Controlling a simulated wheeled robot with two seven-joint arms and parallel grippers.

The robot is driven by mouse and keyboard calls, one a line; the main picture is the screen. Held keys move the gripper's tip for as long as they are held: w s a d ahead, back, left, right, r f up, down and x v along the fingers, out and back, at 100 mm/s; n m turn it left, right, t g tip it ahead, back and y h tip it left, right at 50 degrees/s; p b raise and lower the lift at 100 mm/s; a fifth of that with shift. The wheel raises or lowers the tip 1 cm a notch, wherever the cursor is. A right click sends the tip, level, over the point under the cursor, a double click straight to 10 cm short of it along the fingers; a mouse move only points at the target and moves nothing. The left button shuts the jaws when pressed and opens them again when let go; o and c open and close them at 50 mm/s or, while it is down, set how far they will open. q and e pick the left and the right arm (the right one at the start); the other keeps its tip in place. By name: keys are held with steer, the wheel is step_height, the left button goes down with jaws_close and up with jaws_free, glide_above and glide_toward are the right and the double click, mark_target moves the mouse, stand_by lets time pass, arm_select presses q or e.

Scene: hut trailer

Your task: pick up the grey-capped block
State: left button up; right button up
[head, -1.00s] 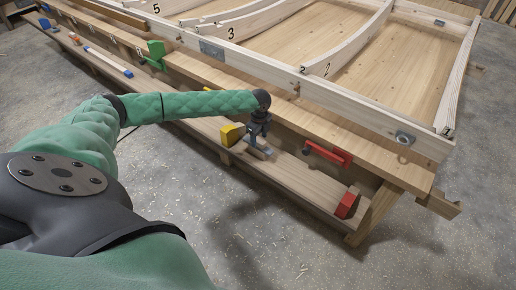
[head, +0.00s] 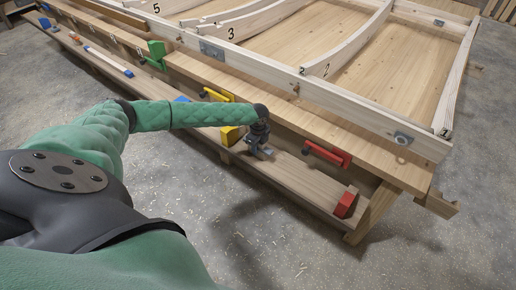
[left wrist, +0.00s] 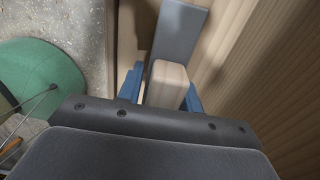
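The grey-capped block (head: 265,154) lies on the low shelf along the bench's front side, mostly hidden by my left gripper in the head view. In the left wrist view its pale wooden body (left wrist: 166,84) and long grey cap (left wrist: 180,34) show. My left gripper (head: 257,146) is down at the block. Its blue fingers (left wrist: 165,93) stand on both sides of the wooden body, very close to it. Whether they press on it I cannot tell. My right gripper is not in view.
A yellow block (head: 231,135) sits just left of the gripper on the shelf (head: 305,183). A red handle (head: 326,154) and a red block (head: 345,204) are to the right. A yellow handle (head: 217,95) and a green piece (head: 156,56) are farther left.

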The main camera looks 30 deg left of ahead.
arm_select(q)
jaws_close()
steer(key=shift+r, duration=0.1)
